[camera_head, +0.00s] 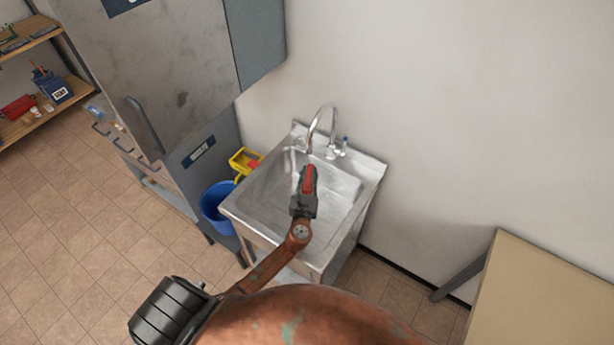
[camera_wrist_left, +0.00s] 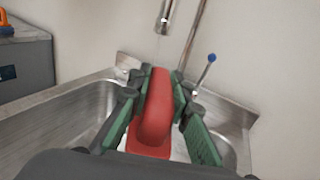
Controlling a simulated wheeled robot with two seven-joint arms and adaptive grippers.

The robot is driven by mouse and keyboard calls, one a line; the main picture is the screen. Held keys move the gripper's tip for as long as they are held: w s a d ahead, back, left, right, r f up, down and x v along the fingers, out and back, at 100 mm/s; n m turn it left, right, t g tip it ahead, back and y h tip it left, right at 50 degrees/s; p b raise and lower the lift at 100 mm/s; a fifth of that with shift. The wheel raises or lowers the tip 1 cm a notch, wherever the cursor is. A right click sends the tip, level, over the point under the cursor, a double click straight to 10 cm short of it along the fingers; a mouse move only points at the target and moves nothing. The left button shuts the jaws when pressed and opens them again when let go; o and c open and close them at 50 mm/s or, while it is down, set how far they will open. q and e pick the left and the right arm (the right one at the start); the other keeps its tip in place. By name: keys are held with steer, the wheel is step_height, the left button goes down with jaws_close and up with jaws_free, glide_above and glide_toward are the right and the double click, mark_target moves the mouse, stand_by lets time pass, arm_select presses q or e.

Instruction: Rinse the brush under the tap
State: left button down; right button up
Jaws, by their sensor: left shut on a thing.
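The steel sink (camera_head: 248,204) stands against the wall, with a curved tap (camera_head: 323,117) at its back edge. A blue-tipped lever (camera_head: 345,140) is beside the tap and also shows in the wrist view (camera_wrist_left: 211,58). My left gripper (camera_head: 306,190) is over the basin, shut on the red brush (camera_head: 309,178). In the wrist view the brush's red body (camera_wrist_left: 155,112) sits between the green finger pads, and the tap spout (camera_wrist_left: 166,16) is above and beyond it. The bristles are hidden. I cannot tell for sure whether water runs. My right gripper is not in view.
A blue bucket (camera_head: 215,208) and a yellow container (camera_head: 243,160) are left of the sink. A table (camera_head: 545,295) is at the lower right. Tiled floor lies open at the left.

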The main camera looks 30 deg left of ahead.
arm_select(q)
steer(key=shift+s+p, duration=0.35)
steer(key=shift+s, duration=1.7)
steer(key=shift+s+d+r, duration=0.1)
steer(key=shift+s+d, duration=0.05)
steer(key=shift+s, duration=1.5)
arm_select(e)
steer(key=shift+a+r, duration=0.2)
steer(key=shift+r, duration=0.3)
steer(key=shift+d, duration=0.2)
arm_select(q)
steer(key=shift+s, duration=0.1)
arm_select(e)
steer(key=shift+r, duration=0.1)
